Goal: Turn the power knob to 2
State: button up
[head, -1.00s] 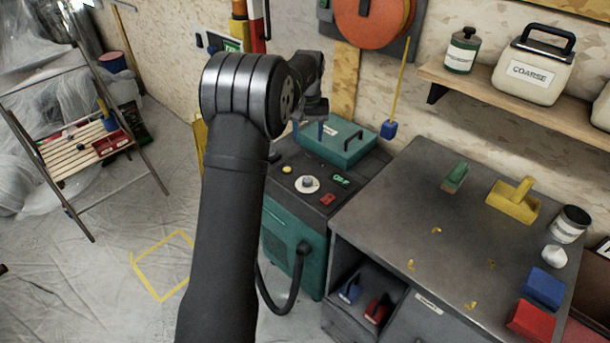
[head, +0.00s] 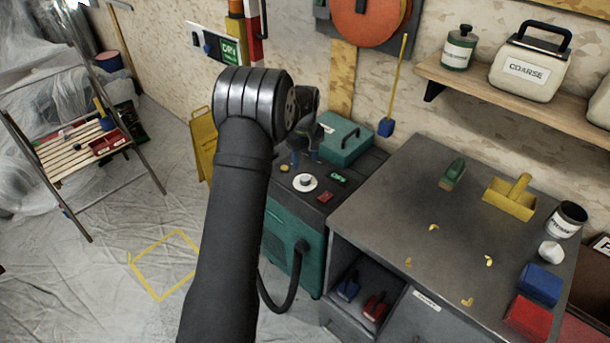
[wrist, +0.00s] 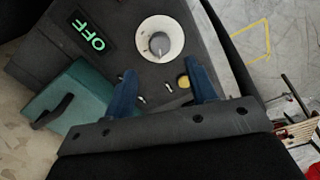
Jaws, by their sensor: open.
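The power knob (head: 305,182) is a grey knob on a round white dial, on the dark top of the green machine (head: 290,240). In the wrist view the knob (wrist: 160,44) is at upper middle, its dial marks too small to read. A green-lit display (wrist: 88,35) beside it reads OFF. My gripper (wrist: 159,76) has two blue fingers, open with nothing between them. In the head view my gripper (head: 305,156) is above the panel, just behind the knob and apart from it.
A yellow button (wrist: 183,81) and small toggles lie near the fingers. A red switch (head: 325,197) is beside the knob. A teal box (head: 345,150) stands behind the panel. A grey workbench (head: 400,220) adjoins at right. A hose (head: 292,285) hangs in front.

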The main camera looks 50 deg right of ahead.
aim_at(305, 178)
notch_tip(305, 178, down, 8)
jog(key=shift+r, duration=0.1)
jog(key=shift+c, duration=0.4)
jog(key=c, duration=0.9)
jog(key=shift+m, duration=0.3)
jog(key=m, duration=0.5)
jog(key=shift+m, duration=0.3)
jog(key=m, duration=0.5)
jog(key=shift+m, duration=0.3)
